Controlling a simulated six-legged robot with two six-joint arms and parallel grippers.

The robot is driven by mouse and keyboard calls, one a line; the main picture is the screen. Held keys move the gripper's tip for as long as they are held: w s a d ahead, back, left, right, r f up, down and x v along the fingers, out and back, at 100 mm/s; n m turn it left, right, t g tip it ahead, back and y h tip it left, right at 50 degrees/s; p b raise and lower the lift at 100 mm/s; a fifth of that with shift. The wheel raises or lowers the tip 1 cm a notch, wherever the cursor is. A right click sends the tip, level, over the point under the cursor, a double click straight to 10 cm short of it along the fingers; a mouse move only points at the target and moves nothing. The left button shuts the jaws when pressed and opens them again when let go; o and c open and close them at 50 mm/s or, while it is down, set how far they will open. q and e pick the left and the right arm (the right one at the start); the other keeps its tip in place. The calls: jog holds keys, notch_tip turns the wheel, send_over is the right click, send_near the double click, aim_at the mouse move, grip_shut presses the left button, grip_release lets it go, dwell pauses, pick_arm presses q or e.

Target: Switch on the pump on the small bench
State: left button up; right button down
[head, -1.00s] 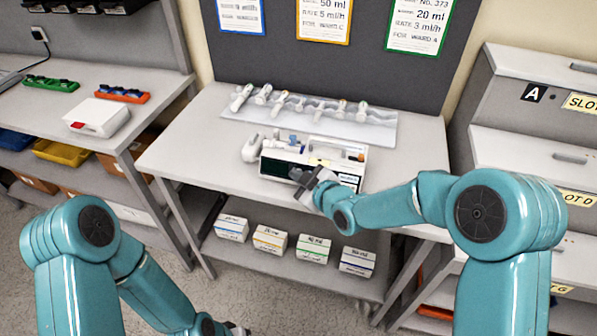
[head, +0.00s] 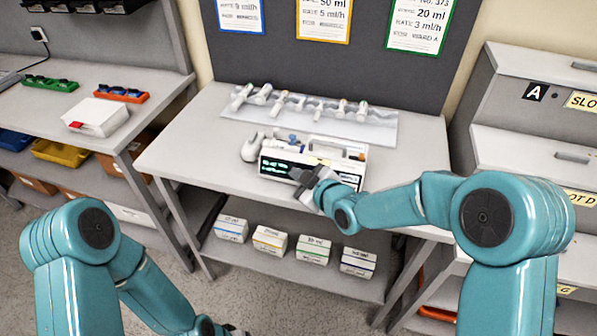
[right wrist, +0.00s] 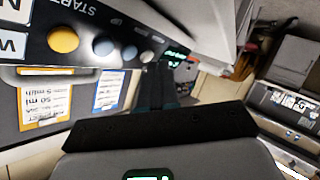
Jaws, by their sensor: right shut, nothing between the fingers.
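The white pump (head: 325,152) stands on the small bench (head: 185,150), its front towards me. Its dark screen (head: 278,168) shows lit green text. My right gripper (head: 298,180) is shut and empty, its fingertips right in front of the pump's face and covering part of it. In the right wrist view, the shut fingers (right wrist: 158,88) are below the pump's dark panel (right wrist: 100,25), which has a START label, a yellow button (right wrist: 63,40) and several other buttons. I cannot tell whether the fingertips touch the panel. Only a sliver of my left gripper (head: 236,330) shows at the bottom edge.
Several syringes lie on a pale tray (head: 377,133) behind the pump. Labelled boxes (head: 270,240) stand on the shelf below. Cards hang on the grey board (head: 275,60). A side bench (head: 60,100) is at the left, a slotted cabinet (head: 530,145) at the right.

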jog(key=shift+s+a+r, duration=0.15)
jog(key=shift+s+a, duration=0.05)
jog(key=shift+s, duration=0.25)
jog(key=shift+s+a+r+b, duration=0.1)
jog(key=shift+s+r+b, duration=0.05)
jog(key=shift+s+b, duration=0.2)
jog(key=s, duration=0.1)
jog(key=s+r, duration=0.1)
jog(key=s+a, duration=0.1)
jog(key=shift+s+a+r+b, duration=0.1)
jog(key=shift+s+r+b, duration=0.2)
jog(key=shift+r+b, duration=0.1)
dwell(0.5)
